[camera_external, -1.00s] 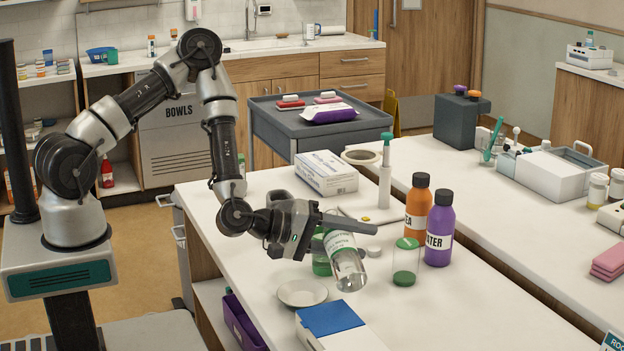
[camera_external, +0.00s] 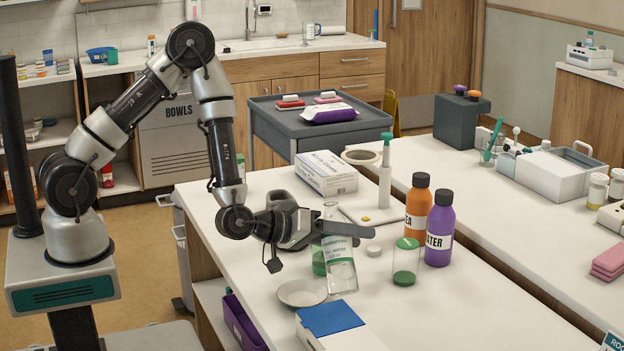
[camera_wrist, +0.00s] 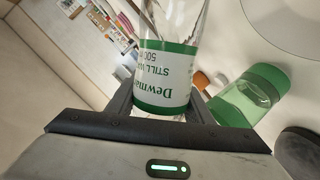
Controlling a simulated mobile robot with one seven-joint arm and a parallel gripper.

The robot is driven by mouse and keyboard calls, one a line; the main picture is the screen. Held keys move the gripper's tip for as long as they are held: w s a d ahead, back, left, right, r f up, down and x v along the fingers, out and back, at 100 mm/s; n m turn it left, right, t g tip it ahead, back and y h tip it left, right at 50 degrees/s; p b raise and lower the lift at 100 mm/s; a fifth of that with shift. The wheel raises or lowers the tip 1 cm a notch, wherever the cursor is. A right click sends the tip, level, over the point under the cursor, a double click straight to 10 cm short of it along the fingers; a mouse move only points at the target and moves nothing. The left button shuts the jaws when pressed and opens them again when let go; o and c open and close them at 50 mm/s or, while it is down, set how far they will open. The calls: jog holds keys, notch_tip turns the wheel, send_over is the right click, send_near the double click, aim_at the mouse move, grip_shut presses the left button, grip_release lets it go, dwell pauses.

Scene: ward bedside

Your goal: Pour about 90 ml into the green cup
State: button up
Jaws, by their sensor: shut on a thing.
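My gripper (camera_external: 350,232) is shut on a clear bottle (camera_external: 342,272) with a white and green water label. The bottle stands nearly upright, its neck above the fingers; I cannot tell whether its base touches the table. In the wrist view the label fills the space between the fingers (camera_wrist: 165,85). The green cup (camera_external: 318,262) is upright on the table, just left of the bottle and partly hidden by it and the gripper. The wrist view shows the see-through green cup (camera_wrist: 252,95) right of the bottle; its liquid level is unclear.
A clear jar with green lid and base (camera_external: 405,262) stands to the right, with orange (camera_external: 418,210) and purple (camera_external: 439,232) bottles behind. A white dish (camera_external: 301,293) lies in front of the cup. A blue-and-white box (camera_external: 332,318) is at the near edge.

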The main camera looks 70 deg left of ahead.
notch_tip(320, 180, up, 3)
jog(key=m+y+b, duration=0.1)
jog(key=m+b, duration=0.2)
jog(key=m+t+y+b, duration=0.1)
jog(key=m+b, duration=0.2)
jog(key=shift+w+d+r+m+t, duration=0.1)
jog(key=shift+r+m+t, duration=0.05)
jog(key=shift+m+t, duration=0.15)
dwell(1.3)
